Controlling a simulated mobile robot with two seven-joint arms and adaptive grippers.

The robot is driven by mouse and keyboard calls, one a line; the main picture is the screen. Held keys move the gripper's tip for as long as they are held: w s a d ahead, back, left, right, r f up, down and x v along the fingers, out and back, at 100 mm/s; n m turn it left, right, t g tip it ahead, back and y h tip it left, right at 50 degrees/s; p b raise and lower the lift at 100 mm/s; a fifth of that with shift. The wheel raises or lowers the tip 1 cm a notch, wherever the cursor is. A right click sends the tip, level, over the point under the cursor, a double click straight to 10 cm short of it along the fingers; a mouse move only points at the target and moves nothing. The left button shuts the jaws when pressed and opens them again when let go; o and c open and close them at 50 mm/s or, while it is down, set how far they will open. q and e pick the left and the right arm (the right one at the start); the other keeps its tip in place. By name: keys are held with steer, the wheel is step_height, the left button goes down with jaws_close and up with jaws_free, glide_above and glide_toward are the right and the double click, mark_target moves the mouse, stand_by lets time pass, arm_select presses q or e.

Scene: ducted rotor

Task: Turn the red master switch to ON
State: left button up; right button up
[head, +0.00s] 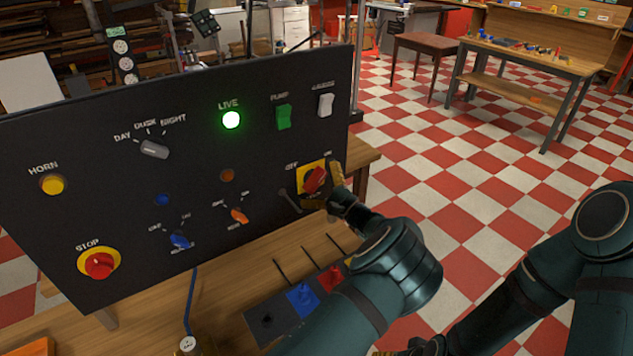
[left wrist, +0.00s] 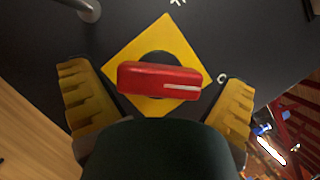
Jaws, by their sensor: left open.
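The red master switch (head: 314,180) is a bar-shaped knob on a yellow plate, at the right end of the black panel (head: 100,185). Labels OFF and ON stand above it to either side. In the left wrist view the red bar (left wrist: 150,78) lies nearly level. Its white mark is at the right end, toward a partly seen label. My left gripper (head: 326,188) is at the switch, open, with yellow fingers beyond both ends of the bar and visible gaps. My right gripper (head: 428,346) is only partly in view at the bottom edge.
A green LIVE lamp (head: 231,120) glows on the panel. Green PUMP (head: 283,117) and white (head: 325,105) rocker switches sit above the master switch. An orange knob (head: 239,215) is to its left. A box with coloured levers (head: 302,299) stands below on the wooden bench.

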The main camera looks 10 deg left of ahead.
arm_select(q)
steer(key=shift+d, duration=0.1)
steer(key=v, duration=1.2)
